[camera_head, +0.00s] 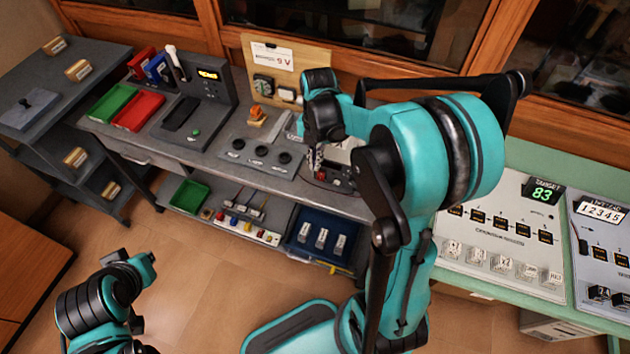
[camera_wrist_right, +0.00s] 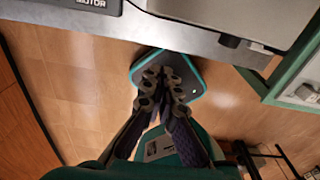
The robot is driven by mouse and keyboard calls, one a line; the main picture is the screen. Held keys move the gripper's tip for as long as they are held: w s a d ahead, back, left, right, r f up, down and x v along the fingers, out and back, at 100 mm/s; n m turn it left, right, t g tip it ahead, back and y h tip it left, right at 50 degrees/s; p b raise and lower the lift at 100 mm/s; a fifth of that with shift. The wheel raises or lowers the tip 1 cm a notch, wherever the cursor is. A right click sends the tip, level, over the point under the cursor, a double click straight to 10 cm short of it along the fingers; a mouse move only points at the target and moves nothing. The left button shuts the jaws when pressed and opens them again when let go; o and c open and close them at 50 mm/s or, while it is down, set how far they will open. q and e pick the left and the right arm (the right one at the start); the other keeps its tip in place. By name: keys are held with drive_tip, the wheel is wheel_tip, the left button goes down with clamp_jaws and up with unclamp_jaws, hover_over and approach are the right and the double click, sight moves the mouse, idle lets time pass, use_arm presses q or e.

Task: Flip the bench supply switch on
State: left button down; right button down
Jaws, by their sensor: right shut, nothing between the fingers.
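My right gripper (camera_head: 313,157) is shut and empty above the right end of the grey workbench (camera_head: 225,150). In the right wrist view its fingers (camera_wrist_right: 164,88) point toward the bench's front edge, with nothing between them. A pale unit with red and dark parts (camera_head: 338,176) sits just below and right of the gripper, largely hidden by my right arm. A dark box with a lit orange display (camera_head: 207,74) stands at the bench's back left. I cannot tell which unit is the bench supply, and no switch is clear. My left arm shows at lower left, its gripper not visible.
Red (camera_head: 138,111) and green (camera_head: 112,102) trays lie on the bench's left. A board with gauges (camera_head: 285,62) stands behind. A blue tray (camera_head: 320,240) is on the lower shelf. Panels with displays (camera_head: 543,191) cover the right counter.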

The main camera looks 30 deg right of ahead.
sight(321, 176)
drive_tip(key=shift+w+d+f, duration=0.1)
drive_tip(key=shift+d+f, duration=0.1)
drive_tip(key=shift+d, duration=0.05)
drive_tip(key=f+b, duration=0.1)
drive_tip(key=f, duration=0.2)
drive_tip(key=f+b, duration=0.1)
drive_tip(key=f, duration=0.2)
drive_tip(key=a+f+b, duration=0.1)
drive_tip(key=f+b, duration=0.1)
drive_tip(key=f, duration=0.2)
drive_tip(key=shift+s+f, duration=0.1)
drive_tip(key=shift+s, duration=0.2)
drive_tip(key=shift+w+d+f+b, duration=0.25)
drive_tip(key=shift+w+d, duration=0.35)
drive_tip(key=shift+d, duration=0.15)
drive_tip(key=shift+w+d+f+b, duration=0.1)
drive_tip(key=shift+w+d+f, duration=0.15)
drive_tip(key=shift+w+d, duration=0.45)
drive_tip(key=shift+s, duration=0.1)
